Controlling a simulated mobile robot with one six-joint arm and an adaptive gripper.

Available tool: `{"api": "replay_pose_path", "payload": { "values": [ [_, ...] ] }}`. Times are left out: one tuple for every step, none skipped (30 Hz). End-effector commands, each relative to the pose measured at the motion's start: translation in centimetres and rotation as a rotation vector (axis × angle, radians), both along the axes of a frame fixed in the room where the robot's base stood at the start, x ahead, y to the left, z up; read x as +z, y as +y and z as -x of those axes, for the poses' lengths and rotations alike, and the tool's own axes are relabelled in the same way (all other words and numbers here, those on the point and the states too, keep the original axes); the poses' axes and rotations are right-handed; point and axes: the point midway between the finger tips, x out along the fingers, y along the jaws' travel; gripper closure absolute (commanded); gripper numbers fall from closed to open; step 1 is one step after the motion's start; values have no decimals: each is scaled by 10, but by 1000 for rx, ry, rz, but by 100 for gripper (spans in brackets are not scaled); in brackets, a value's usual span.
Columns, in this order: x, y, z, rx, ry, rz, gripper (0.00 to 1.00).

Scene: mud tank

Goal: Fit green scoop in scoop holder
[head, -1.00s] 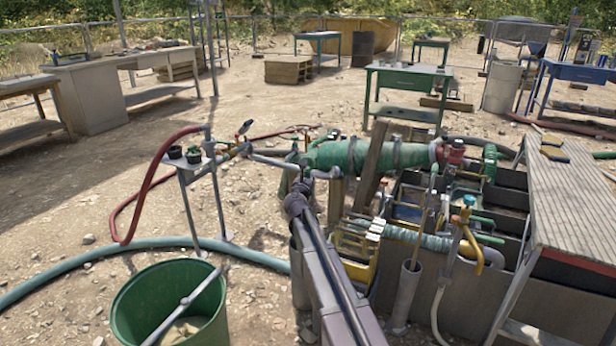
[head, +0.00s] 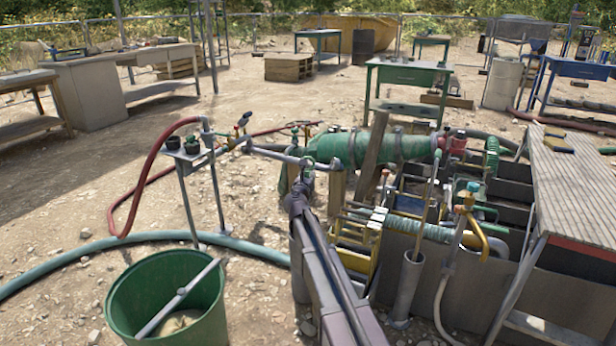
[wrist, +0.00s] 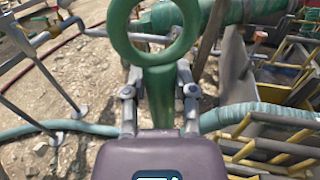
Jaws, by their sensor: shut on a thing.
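My gripper (wrist: 160,95) is shut on the green scoop (wrist: 158,70). In the wrist view the scoop stands between the fingers, a green ring on top of a thick green shank; its lower part is hidden behind my wrist. In the head view my gripper (head: 303,178) is at the top of my raised arm, in front of the large green pipe, and the scoop is hard to make out there. An upright grey tube (head: 408,285) holding a long-handled tool stands to the right of my arm. I cannot tell whether it is the scoop holder.
A small stand (head: 188,153) with dark and green cups is left of my gripper. A green bucket (head: 168,300) stands at the lower left. The green pipe (head: 365,148), yellow racks (head: 355,245) and grey tanks crowd the right. A slatted table (head: 570,190) bounds the right side.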

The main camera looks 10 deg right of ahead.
Motion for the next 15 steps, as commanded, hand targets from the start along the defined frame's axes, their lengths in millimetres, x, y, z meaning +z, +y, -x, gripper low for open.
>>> {"api": "replay_pose_path", "payload": {
  "values": [
    [-5,0,0,0,0,0,100],
    [-6,0,0,0,0,0,100],
    [-7,0,0,0,0,0,100],
    [-8,0,0,0,0,0,100],
    [-8,0,0,0,0,0,100],
    [-9,0,0,0,0,0,100],
    [-9,0,0,0,0,0,100],
    [-9,0,0,0,0,0,100],
    [-9,0,0,0,0,0,100],
    [-8,0,0,0,0,0,100],
    [-8,0,0,0,0,0,100],
    [-8,0,0,0,0,0,100],
    [-8,0,0,0,0,0,100],
    [-8,0,0,0,0,0,100],
    [-8,0,0,0,0,0,100]
  ]
}}
